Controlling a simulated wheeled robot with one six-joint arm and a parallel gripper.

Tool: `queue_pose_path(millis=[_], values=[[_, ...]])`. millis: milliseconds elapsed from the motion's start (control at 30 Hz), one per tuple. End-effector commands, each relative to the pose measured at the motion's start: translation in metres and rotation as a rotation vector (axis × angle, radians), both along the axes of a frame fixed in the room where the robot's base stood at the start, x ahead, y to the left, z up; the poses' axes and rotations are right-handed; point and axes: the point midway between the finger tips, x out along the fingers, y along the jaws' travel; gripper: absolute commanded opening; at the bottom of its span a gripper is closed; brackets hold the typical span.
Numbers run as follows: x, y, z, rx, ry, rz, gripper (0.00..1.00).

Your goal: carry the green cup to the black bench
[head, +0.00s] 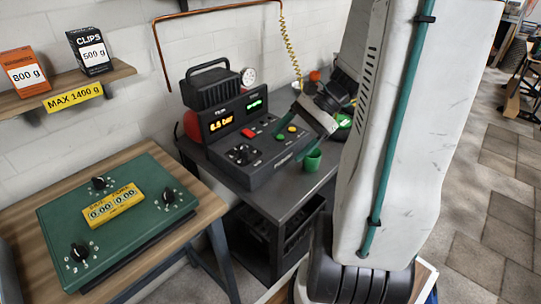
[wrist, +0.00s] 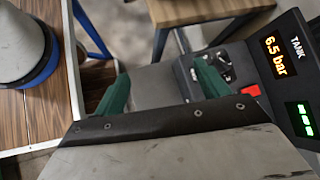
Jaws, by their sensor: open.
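The cup is not clearly visible in the wrist view. Bare bench top (wrist: 160,86) shows between the fingers there.
The console (head: 258,140) with a lit display fills much of the bench. A wooden table (head: 200,212) with a green panel box (head: 118,212) stands left. Above it, a shelf (head: 85,88) holds two boxes. My arm hides the bench's right part. Tiled floor (head: 490,215) is open at right.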

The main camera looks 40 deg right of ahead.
Motion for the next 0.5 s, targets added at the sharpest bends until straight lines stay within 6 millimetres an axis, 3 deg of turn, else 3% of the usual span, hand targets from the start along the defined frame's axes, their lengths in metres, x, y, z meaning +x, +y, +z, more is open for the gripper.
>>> queue_pose_path(millis=[33,200,333,500], values=[[0.0,0.027,0.015,-0.076,-0.022,0.131,0.74],[-0.02,0.095,0.047,-0.321,-0.1,0.538,0.74],[-0.045,0.132,0.067,-0.509,-0.187,0.833,0.74],[-0.076,0.159,0.086,-0.734,-0.32,1.152,0.74]])
